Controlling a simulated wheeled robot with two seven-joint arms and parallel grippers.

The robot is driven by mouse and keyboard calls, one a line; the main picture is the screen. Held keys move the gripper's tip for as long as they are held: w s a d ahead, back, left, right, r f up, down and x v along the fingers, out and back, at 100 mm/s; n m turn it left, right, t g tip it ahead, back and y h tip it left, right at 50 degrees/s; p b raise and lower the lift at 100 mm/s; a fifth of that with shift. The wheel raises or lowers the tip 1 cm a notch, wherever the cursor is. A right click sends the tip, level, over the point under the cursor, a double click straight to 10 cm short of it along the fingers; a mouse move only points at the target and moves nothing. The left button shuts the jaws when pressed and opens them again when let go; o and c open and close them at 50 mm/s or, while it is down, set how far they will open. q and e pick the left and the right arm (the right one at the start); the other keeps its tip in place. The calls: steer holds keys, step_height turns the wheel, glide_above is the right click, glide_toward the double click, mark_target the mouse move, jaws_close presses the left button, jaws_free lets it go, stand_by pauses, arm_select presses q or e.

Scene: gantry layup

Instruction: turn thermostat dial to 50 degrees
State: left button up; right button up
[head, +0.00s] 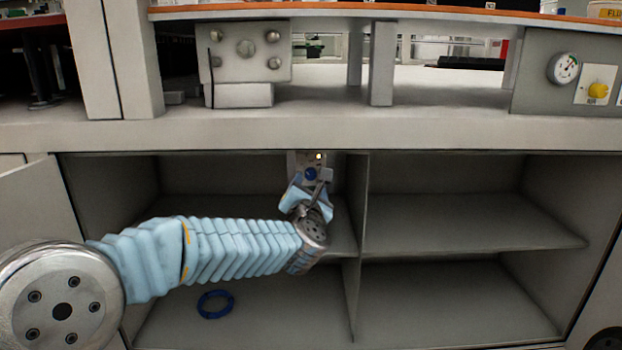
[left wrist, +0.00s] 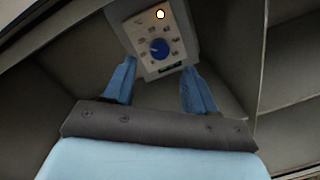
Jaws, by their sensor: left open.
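The thermostat (head: 301,160) is a small pale panel on the back wall inside the cabinet, just left of the central divider. It carries a round blue dial (head: 310,174) and a lit yellowish lamp above it. In the left wrist view the blue dial (left wrist: 160,49) sits among printed marks too small to read, with a dark strip below. My left gripper (head: 308,190) reaches into the cabinet in front of the thermostat. Its two blue fingers are open and empty, one on each side below the dial, apart from it in the picture. My right gripper is not in view.
The cabinet has a middle shelf (head: 470,222) and a central divider (head: 358,200) close to the right of my left gripper. A blue ring (head: 215,304) lies on the cabinet floor. A pressure gauge (head: 563,68) and a yellow knob (head: 598,90) are at the upper right.

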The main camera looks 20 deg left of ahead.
mark_target(311, 176)
arm_select(q)
steer(key=x, duration=0.6)
steer(key=shift+p, duration=0.3)
jaws_close()
